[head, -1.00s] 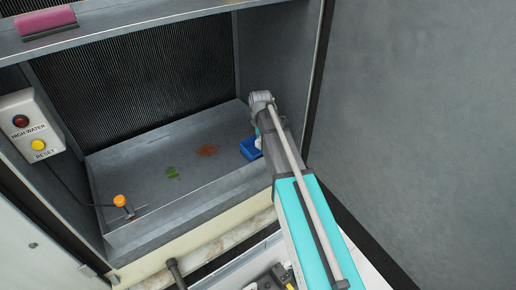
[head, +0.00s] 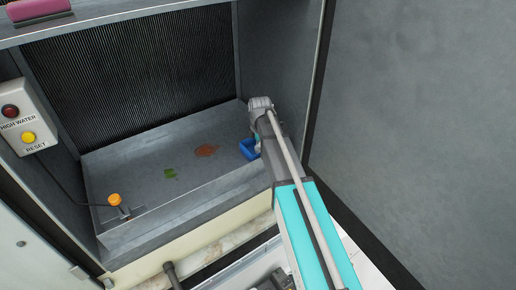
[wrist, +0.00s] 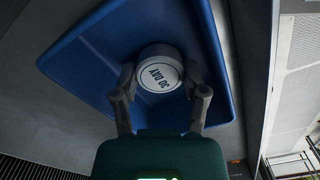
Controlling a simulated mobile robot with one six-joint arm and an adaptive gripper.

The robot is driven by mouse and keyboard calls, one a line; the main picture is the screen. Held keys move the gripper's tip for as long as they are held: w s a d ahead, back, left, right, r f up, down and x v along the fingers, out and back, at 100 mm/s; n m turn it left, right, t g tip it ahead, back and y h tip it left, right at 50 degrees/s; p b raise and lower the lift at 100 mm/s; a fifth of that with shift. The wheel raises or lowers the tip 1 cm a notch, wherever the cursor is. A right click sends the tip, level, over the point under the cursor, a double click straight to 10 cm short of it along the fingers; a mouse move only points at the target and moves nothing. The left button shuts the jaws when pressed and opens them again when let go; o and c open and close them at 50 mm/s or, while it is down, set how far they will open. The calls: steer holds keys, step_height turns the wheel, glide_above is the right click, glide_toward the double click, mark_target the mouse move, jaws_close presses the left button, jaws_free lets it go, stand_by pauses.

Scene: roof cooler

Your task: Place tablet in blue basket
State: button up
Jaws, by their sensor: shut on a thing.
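The tablet is a round white disc (wrist: 160,74) with "30 DAY" printed on its face, seen in the wrist view. My gripper (wrist: 160,84) is shut on it, one finger on each side. The tablet shows against the inside of the blue basket (wrist: 85,65); I cannot tell whether it touches the basket floor. In the head view the blue basket (head: 247,148) sits in the right part of the metal pan, partly hidden by my arm. The tablet is not clearly visible there.
The metal pan (head: 135,165) holds a green patch (head: 170,174), a rusty patch (head: 206,150) and an orange float (head: 115,200). A switch box (head: 25,118) is at left.

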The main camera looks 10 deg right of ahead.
steer(key=shift+f, duration=0.2)
steer(key=o, duration=1)
steer(key=shift+o, duration=0.2)
steer(key=shift+r, duration=0.2)
step_height(320, 180, up, 12)
steer(key=p, duration=1.2)
steer(key=shift+s, duration=0.1)
